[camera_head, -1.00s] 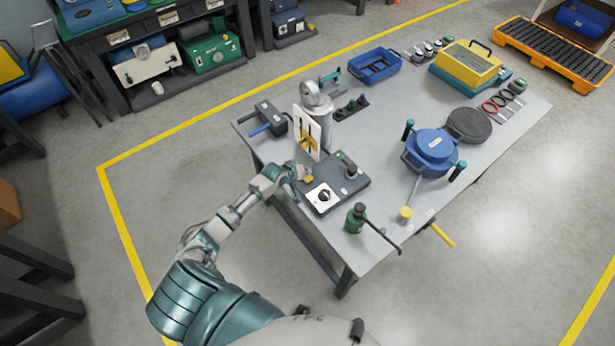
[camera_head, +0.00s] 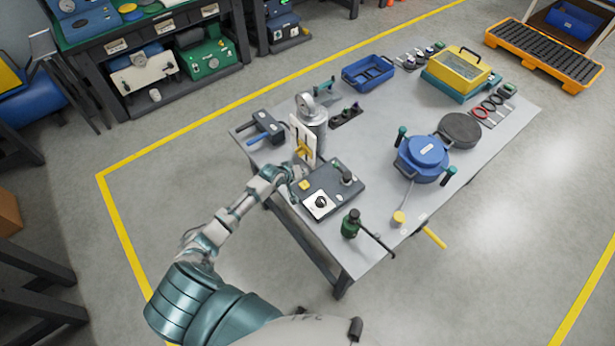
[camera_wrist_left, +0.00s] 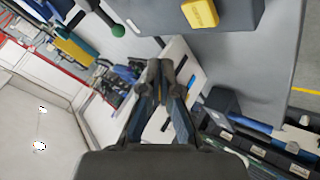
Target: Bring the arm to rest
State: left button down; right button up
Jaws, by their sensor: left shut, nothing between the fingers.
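My left arm (camera_head: 215,232) reaches in from the lower left to the near left edge of the grey table (camera_head: 385,205). My left gripper (camera_head: 294,172) is shut and empty, and its closed fingers also show in the left wrist view (camera_wrist_left: 160,72). It is just left of the dark control box (camera_head: 332,188), which has a yellow button (camera_head: 304,185) and a black knob on a white plate (camera_head: 319,203). In the wrist view the yellow button (camera_wrist_left: 200,13) is at the top, apart from the fingers. My right gripper is not in view.
A white panel with a yellow lever (camera_head: 302,145) and a metal cylinder (camera_head: 313,118) stand close behind the gripper. A green bottle-like part (camera_head: 350,224), a blue pot (camera_head: 422,158) and a yellow case (camera_head: 460,68) are farther right. The floor (camera_head: 150,215) left of the table is clear.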

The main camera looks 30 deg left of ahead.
pick_arm(q)
jog(key=shift+s, duration=0.1)
jog(key=s+d+f+m, duration=0.1)
jog(key=s+d, duration=0.1)
jog(key=s+d+f+m+g, duration=0.1)
jog(key=s+d, duration=0.2)
jog(key=s+d+f+m, duration=0.1)
jog(key=s+d, duration=0.1)
jog(key=shift+s+d+f+g+h, duration=0.2)
jog(key=shift+d+g+h, duration=0.1)
jog(key=shift+d, duration=0.05)
jog(key=s+d+r+m+g+y, duration=0.1)
jog(key=s+d+r+m+g, duration=0.2)
jog(key=s, duration=1)
jog(key=s+d+r+m+g+y, duration=0.1)
jog(key=s+d+r+m, duration=0.25)
jog(key=s, duration=1.05)
jog(key=s+f+g+b, duration=0.1)
jog(key=s+f+b, duration=0.1)
jog(key=f, duration=1.4)
jog(key=s+f+b, duration=0.1)
jog(key=f+b, duration=0.1)
jog(key=f, duration=1.5)
jog(key=s+a+f+g+b, duration=0.1)
jog(key=s+a+f+b, duration=0.1)
jog(key=s+f, duration=1.5)
jog(key=shift+a+f+b, duration=0.3)
jog(key=shift+b, duration=0.45)
